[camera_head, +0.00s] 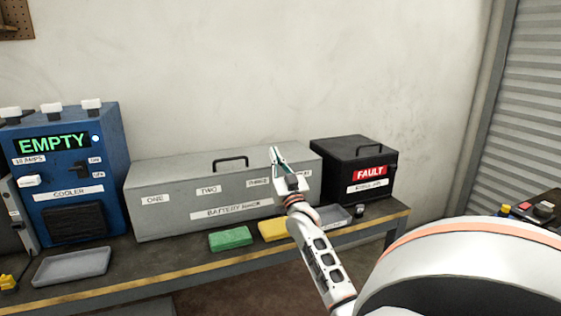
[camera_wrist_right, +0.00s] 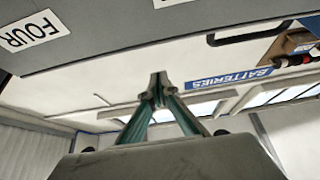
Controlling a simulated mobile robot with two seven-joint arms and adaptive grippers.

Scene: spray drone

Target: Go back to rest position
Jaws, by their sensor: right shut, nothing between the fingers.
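My right gripper (camera_head: 278,160) is raised in front of the grey battery box (camera_head: 150,175), near its right end, with its fingers pointing up. The fingers are shut and hold nothing. In the right wrist view the two green-edged fingers (camera_wrist_right: 160,90) meet at their tips. A grey surface with a "FOUR" label (camera_wrist_right: 34,31) fills the top of that view. I cannot tell whether the gripper touches the box. My left gripper is not in view.
A blue cooler (camera_head: 75,165) reading "EMPTY" stands left, a black "FAULT" box (camera_head: 352,168) right. On the bench (camera_head: 190,262) are a grey tray (camera_head: 72,266), a green block (camera_head: 231,238) and a yellow block (camera_head: 273,230). A small dark round item (camera_head: 359,211) sits near the right edge.

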